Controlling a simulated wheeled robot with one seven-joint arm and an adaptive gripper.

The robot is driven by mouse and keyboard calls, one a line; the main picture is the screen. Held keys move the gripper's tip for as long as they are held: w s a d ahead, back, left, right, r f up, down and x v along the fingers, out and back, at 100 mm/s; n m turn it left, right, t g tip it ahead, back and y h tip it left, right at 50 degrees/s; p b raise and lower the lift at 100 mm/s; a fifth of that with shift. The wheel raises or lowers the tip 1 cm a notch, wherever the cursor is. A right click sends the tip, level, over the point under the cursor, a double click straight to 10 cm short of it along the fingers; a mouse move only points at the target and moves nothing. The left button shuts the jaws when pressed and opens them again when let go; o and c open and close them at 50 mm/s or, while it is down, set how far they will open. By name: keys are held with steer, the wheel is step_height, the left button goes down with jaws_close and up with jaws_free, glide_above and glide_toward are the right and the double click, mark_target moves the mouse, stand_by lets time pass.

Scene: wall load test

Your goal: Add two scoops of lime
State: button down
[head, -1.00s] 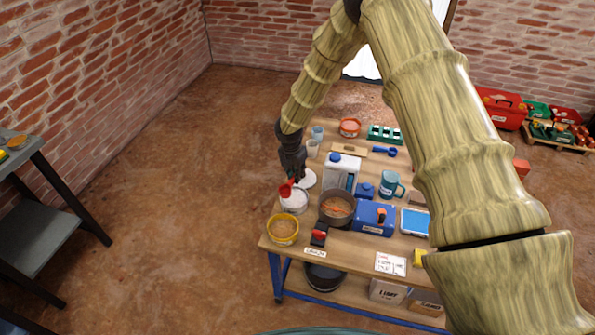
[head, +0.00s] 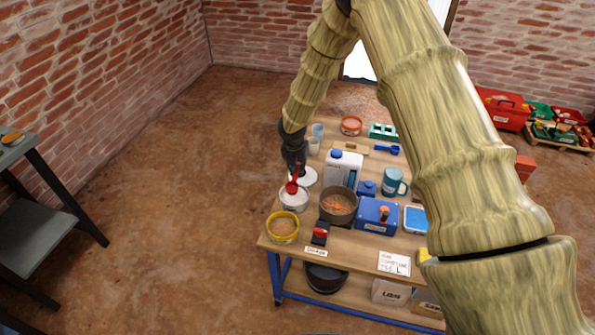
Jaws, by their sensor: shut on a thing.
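My gripper (head: 294,168) is shut on a red scoop (head: 292,187). It holds the scoop over a white tub (head: 294,199) with pale contents, at the left edge of the workbench. Whether the scoop's bowl touches the contents or holds any is too small to tell. A round white lid or dish (head: 309,177) lies just behind the tub, partly hidden by the gripper. A dark pot (head: 337,205) with orange-brown contents stands right of the tub. A yellow tub (head: 283,227) of tan material stands in front of it.
The workbench (head: 345,250) is crowded. A red-topped item (head: 319,233) lies in front. The floor (head: 170,200) to the left is clear.

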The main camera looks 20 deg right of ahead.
mark_target(297, 178)
steer(key=shift+s+a+f+t+h+b, duration=0.15)
steer(key=shift+s+f+t+h+b, duration=0.25)
steer(key=shift+b, duration=3.15)
steer(key=shift+s+a+f+t+h+b, duration=0.25)
steer(key=shift+t+b, duration=0.35)
steer(key=shift+b, duration=2.9)
steer(key=shift+w+d+f, duration=0.1)
steer(key=shift+w+f, duration=0.1)
steer(key=shift+f, duration=1.25)
steer(key=shift+r+p, duration=2.65)
